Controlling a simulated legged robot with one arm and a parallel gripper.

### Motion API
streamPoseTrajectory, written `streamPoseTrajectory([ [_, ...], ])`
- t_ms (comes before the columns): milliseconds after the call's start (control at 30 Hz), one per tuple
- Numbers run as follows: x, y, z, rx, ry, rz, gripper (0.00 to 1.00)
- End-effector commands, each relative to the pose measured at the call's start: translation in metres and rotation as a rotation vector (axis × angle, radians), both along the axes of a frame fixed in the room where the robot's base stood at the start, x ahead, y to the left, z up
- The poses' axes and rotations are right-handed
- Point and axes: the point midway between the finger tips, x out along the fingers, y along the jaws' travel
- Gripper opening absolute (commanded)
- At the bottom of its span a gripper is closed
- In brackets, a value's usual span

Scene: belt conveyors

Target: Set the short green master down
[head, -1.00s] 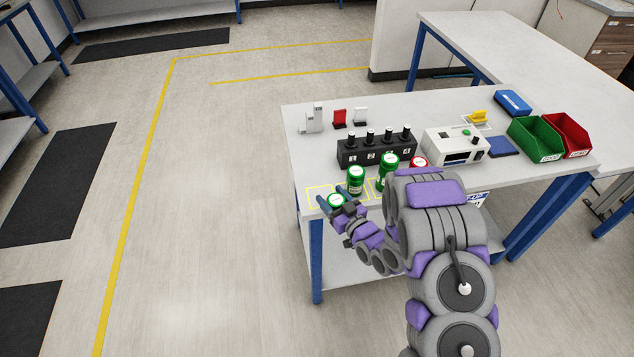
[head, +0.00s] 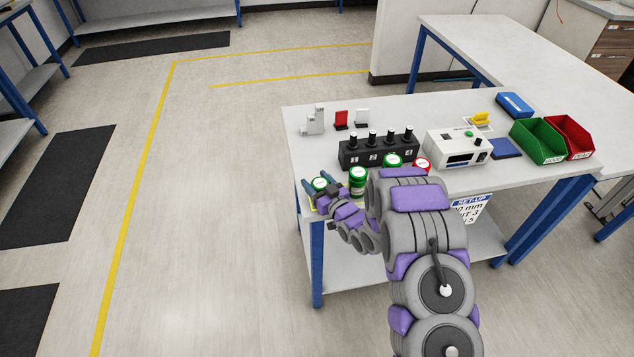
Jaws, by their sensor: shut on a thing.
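My gripper (head: 320,186) is over the front left corner of the bench. Its blue fingers are shut on the short green master (head: 320,183), a small green cylinder with a white top. The master looks upright. I cannot tell whether its base touches the bench top. The yellow outline at this corner is mostly hidden by my gripper. A taller green cylinder (head: 357,181) stands just right of my gripper, apart from it. Another green one (head: 393,160) stands farther right, partly hidden by my arm.
A black numbered block (head: 377,151) with several knobs stands behind the cylinders. A white instrument (head: 457,147), a green bin (head: 538,140) and a red bin (head: 569,137) are to the right.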

Motion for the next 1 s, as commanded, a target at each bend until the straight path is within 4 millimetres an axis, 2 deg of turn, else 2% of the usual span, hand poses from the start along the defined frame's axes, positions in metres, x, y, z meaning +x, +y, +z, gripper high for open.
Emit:
streamPoseTrajectory([
  [67,0.0,0.0,-0.002,0.001,-0.001,0.0,0.17],
  [100,0.0,0.0,-0.003,0.001,-0.001,0.0,0.64],
  [367,0.0,-0.001,-0.002,0.001,-0.001,0.0,0.89],
  [733,-0.001,-0.002,-0.005,0.001,0.001,-0.002,0.89],
  [867,-0.017,-0.015,-0.002,0.0,0.0,-0.002,0.89],
  [1000,-0.043,-0.032,-0.003,-0.001,0.003,-0.003,0.89],
])
